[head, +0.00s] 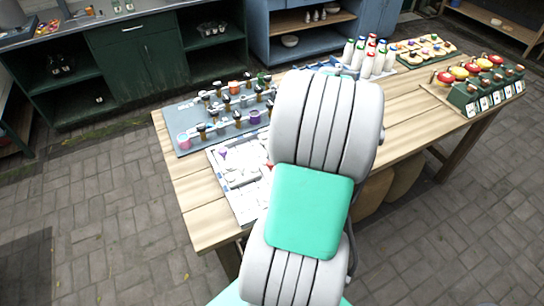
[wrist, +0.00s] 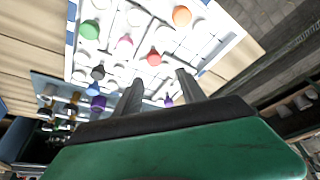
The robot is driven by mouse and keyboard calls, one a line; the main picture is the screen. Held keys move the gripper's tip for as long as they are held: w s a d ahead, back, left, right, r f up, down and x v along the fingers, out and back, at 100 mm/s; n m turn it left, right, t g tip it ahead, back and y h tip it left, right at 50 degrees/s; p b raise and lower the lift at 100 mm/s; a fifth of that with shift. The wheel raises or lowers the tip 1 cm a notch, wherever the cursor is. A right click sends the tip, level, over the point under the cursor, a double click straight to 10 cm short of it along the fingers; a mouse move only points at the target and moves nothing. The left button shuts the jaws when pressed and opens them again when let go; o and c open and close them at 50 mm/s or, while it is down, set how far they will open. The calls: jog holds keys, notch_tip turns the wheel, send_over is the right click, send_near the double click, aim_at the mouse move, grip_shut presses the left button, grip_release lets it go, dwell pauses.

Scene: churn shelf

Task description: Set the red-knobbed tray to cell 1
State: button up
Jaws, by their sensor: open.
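The red knob (wrist: 154,58) of the red-knobbed tray shows in the wrist view, on a white board (wrist: 222,48) with a blue-and-white edge. My gripper (wrist: 158,88) is open and empty, its two fingers pointing toward the board, with the red knob just beyond the fingertips and roughly between them. I cannot tell the height gap. In the head view my arm covers the gripper and much of the board (head: 240,205). Cell 1 cannot be made out, as no cell numbers are legible.
Around the red knob are green (wrist: 90,29), pink (wrist: 125,42), orange (wrist: 181,15), and purple (wrist: 168,100) knobs. A grey-blue panel (head: 183,150) with several pegs lies behind the board. Bottles (head: 366,62) and a green box row (head: 478,98) stand farther right on the table.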

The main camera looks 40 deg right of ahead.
jog(key=x, duration=0.2)
jog(key=d+p+x, duration=0.1)
jog(key=x, duration=0.4)
jog(key=shift+s+d+f+p, duration=0.1)
jog(key=shift+s+f+p, duration=0.15)
jog(key=shift+f, duration=0.25)
grip_shut()
jog(key=shift+w, duration=0.1)
dwell(0.8)
